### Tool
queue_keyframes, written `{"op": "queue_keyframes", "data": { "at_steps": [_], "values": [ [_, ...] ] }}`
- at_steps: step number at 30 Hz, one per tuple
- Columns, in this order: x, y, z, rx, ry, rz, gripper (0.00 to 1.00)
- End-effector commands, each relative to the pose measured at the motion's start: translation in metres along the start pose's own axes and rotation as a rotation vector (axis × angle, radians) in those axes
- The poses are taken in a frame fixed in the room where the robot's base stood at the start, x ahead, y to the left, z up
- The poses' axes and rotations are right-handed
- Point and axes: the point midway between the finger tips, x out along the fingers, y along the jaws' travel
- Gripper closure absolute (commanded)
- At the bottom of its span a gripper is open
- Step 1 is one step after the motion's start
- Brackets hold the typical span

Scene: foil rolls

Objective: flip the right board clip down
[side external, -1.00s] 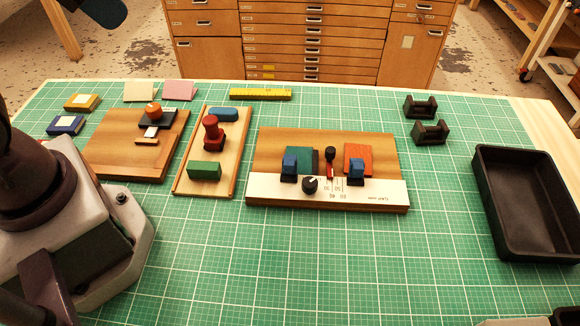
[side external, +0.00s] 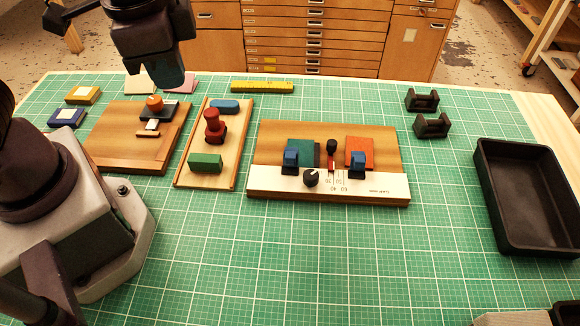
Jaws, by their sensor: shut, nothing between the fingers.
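The board (side external: 265,145) is a wooden panel with a white printed strip along its front, lying near the middle of the mat. The right board clip (side external: 357,160) is a blue tab on a dark base, standing up at the front edge of an orange-red square (side external: 372,150). The left clip (side external: 290,158) looks the same and stands by a teal square (side external: 304,150). My gripper (side external: 170,82) is shut and empty, high at the upper left, well away from the board. Its fingers are small and dark, so their detail is hard to see.
Between the clips are a black-knobbed lever (side external: 332,147) and a round black knob (side external: 311,178). A narrow board (side external: 183,177) with a red stamp-like piece (side external: 214,128) stands left. Black holders (side external: 432,126) and a black tray (side external: 485,160) are right.

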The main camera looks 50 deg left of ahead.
Motion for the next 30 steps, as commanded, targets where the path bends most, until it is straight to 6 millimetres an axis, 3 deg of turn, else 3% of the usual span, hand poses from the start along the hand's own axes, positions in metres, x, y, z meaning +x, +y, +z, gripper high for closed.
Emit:
{"op": "queue_keyframes", "data": {
  "at_steps": [14,24,30],
  "values": [
    [0.089,0.074,-0.036,0.785,-0.446,-0.282,1.0],
    [0.159,0.13,-0.055,1.353,-0.681,-0.61,1.0],
    [0.186,0.154,-0.077,1.591,-0.746,-0.835,1.0]
  ]
}}
